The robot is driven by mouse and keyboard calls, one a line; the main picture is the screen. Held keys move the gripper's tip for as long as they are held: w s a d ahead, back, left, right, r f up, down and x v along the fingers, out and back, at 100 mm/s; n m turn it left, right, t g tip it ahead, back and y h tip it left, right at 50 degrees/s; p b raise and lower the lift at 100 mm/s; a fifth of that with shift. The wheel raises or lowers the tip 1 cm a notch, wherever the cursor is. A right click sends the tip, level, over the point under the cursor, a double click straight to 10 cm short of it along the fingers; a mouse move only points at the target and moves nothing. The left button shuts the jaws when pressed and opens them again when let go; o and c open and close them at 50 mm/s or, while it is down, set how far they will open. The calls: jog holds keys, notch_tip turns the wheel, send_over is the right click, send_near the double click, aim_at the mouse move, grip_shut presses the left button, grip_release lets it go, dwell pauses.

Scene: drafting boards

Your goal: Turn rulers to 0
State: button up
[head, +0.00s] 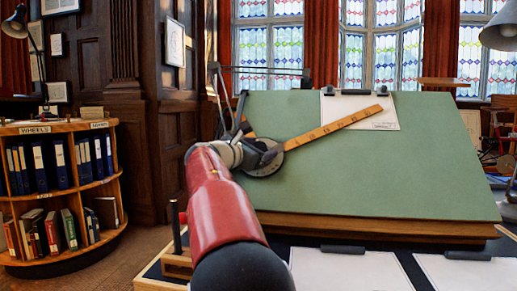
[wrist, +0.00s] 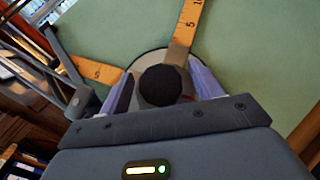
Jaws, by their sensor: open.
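The drafting machine's long wooden ruler (head: 335,127) slopes up to the right across the green board (head: 420,155). A shorter ruler piece (head: 239,135) points up and to the left. Both join at the round dial head (head: 267,158), which carries a dark knob. In the wrist view the knob (wrist: 160,86) sits between the two fingers of my gripper (wrist: 160,90), over the pale dial, with the rulers (wrist: 187,28) reaching away from it. The fingers are open on either side of the knob; I cannot tell if they touch it. In the head view my red arm hides part of the head.
A white sheet (head: 362,109) is clipped at the board's top, partly under the long ruler. The drafting machine's linkage arms (head: 226,98) rise on the left of the board. White sheets (head: 350,271) lie in front. A bookshelf (head: 60,190) stands at the left.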

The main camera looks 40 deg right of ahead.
jog(key=shift+c, duration=0.2)
jog(key=c, duration=1.3)
